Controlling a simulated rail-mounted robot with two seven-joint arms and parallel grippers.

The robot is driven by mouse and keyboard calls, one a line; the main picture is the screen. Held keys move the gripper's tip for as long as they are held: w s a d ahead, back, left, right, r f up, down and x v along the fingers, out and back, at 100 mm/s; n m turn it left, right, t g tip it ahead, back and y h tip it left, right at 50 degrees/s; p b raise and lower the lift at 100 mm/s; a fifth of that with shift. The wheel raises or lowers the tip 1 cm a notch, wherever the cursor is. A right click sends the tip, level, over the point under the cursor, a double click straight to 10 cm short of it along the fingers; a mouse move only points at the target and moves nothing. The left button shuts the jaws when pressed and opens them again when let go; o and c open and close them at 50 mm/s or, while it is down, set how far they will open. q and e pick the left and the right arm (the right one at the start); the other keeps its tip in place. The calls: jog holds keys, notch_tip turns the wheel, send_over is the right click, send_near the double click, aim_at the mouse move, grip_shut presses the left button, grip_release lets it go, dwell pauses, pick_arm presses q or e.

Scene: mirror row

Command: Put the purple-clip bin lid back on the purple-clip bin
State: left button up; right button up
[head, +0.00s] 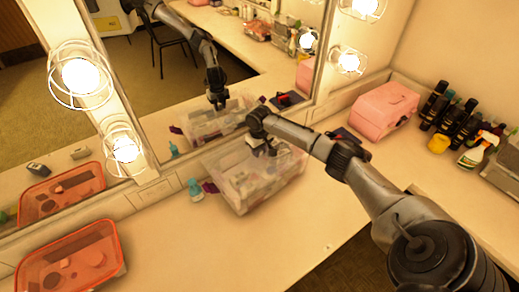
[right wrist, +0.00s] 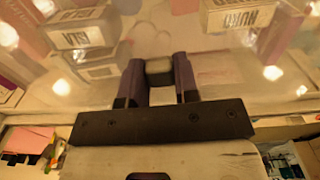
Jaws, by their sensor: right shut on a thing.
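The purple-clip bin (head: 268,193) is a clear box with several items inside, standing on the counter before the mirror. A purple clip (head: 210,187) shows at its left side. My right gripper (head: 262,148) is over the bin. In the right wrist view its fingers (right wrist: 160,78) are shut on a small pale knob (right wrist: 159,70) of the clear lid (right wrist: 215,75). Boxes with printed labels show through the lid. The lid is over the bin's top; I cannot tell whether it rests on the rim or hovers just above it. My left gripper is not in view.
A small teal bottle (head: 195,190) stands close left of the bin. An orange-red case (head: 72,262) lies at the front left. A pink case (head: 384,110) and several dark bottles (head: 447,112) stand at the right. The mirror (head: 235,60) rises behind, with lit caged bulbs on its frame.

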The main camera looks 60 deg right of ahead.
jog(key=o, duration=1.1)
notch_tip(320, 180, up, 20)
jog(key=p, duration=0.7)
jog(key=shift+f, duration=0.1)
dwell(0.3)
dwell(0.4)
dwell(0.5)
